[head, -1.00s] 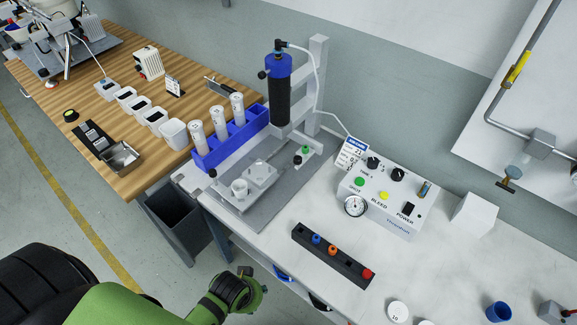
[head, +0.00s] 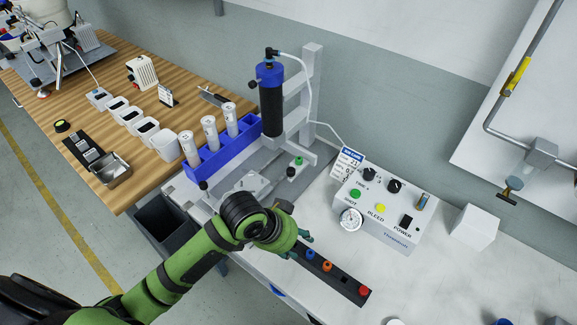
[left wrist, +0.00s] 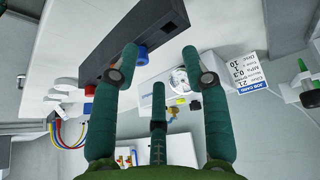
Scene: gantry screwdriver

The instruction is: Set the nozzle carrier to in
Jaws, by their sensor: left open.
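What looks like the nozzle carrier (head: 299,167) is a small grey arm with a black knob and a green nozzle, at the foot of the upright post behind the work plate. A green nozzle and black knob (left wrist: 305,85) also show at the right edge of the left wrist view. My left gripper (head: 303,240) is over the bench in front of the carrier, apart from it, and my arm covers part of the work plate. In the left wrist view the gripper (left wrist: 160,52) has its fingers spread with nothing held. My right gripper is not seen.
A black rack (head: 335,275) with blue, orange and red nozzles lies close to my left gripper. The white control box (head: 385,215) with a gauge and job card stands right of the carrier. A blue-black cartridge (head: 271,105) hangs above. The bench front right is mostly clear.

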